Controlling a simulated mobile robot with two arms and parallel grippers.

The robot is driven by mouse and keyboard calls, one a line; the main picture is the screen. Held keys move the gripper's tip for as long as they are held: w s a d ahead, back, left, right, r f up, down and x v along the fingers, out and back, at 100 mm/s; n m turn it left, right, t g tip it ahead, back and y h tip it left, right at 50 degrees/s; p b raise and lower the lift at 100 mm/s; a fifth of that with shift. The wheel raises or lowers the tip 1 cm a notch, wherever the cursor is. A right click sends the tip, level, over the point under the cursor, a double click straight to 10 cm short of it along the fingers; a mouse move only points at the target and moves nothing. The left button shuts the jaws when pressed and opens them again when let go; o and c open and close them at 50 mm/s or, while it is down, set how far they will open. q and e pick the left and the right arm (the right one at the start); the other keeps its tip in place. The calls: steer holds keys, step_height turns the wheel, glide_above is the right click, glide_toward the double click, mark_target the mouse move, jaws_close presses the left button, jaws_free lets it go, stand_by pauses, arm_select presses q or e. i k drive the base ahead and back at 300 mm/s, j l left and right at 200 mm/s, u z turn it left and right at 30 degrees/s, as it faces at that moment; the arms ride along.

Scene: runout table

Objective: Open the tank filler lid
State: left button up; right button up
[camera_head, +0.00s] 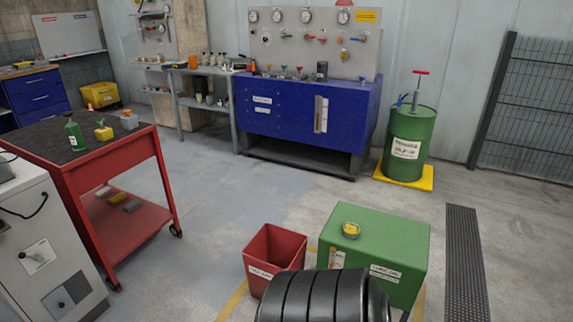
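A green box-shaped tank (400,232) with a white label on its front stands on the floor at the lower right of centre. A round yellow lid (351,230) sits on the left part of its top. The lid looks shut, lying flat on the filler, but it is small in the view. A sight gauge shows on the tank's front left. The lower left of the tank's front is partly hidden by a black ribbed shape in the foreground. Neither of my grippers is in view.
A red bin (275,251) stands just left of the tank. A red cart (143,153) is at left, a blue test bench (283,124) at the back. A green drum (410,140) stands on a yellow tray. A floor grate (464,265) lies right of the tank. The middle floor is clear.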

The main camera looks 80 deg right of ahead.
mark_target(351, 228)
steer(key=k+l+u, duration=0.15)
steer(key=k+u, duration=0.65)
steer(key=u, duration=0.2)
steer(key=k+l+z, duration=0.35)
steer(key=k+l, duration=0.35)
steer(key=k, duration=0.15)
